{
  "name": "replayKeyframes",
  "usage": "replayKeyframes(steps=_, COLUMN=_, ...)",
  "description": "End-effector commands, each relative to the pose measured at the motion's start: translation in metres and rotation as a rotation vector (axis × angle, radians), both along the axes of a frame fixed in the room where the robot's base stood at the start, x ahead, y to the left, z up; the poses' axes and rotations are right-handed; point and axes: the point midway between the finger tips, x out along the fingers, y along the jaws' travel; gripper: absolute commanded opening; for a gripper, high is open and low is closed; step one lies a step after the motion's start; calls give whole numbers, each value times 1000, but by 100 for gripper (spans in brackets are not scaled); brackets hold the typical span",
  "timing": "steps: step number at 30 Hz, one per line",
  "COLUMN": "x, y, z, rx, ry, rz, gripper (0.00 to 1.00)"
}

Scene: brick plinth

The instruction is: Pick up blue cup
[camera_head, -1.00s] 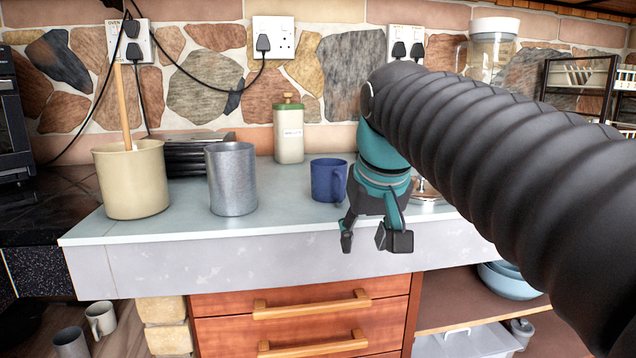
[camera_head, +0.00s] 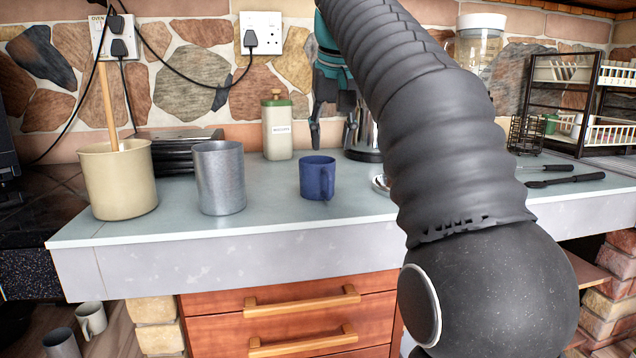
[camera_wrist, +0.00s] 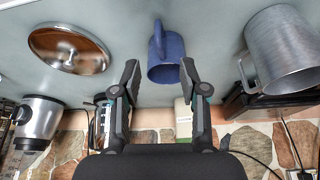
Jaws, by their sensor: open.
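The blue cup (camera_head: 317,178) stands upright on the pale counter, between the metal mug and my arm, with its handle toward the front. In the wrist view the blue cup (camera_wrist: 167,56) appears upside down, just beyond the fingertips and near the middle, its handle pointing up. My gripper (camera_head: 333,132) hangs above and behind the cup in the head view, fingers pointing down. In the wrist view my gripper (camera_wrist: 160,72) is open and empty, its fingers apart. I cannot tell whether a finger touches the cup.
A grey metal mug (camera_head: 219,178) and a cream pot (camera_head: 119,180) with a wooden stick stand left. A green-lidded canister (camera_head: 277,128) is behind the cup. A round shiny lid (camera_wrist: 68,48) lies beside it. Utensils (camera_head: 566,180) lie right. The counter front edge is clear.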

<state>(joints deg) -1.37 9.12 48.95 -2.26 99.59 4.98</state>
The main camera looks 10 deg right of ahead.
Motion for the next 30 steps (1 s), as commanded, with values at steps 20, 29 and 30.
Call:
replayKeyframes(steps=20, x=28, y=-3, z=-71, rx=0, ry=1, rz=0, gripper=43)
replayKeyframes(steps=29, x=43, y=-5, z=-107, rx=0, ry=1, rz=0, gripper=43)
replayKeyframes(steps=30, x=44, y=-5, z=-109, rx=0, ry=0, rz=0, gripper=43)
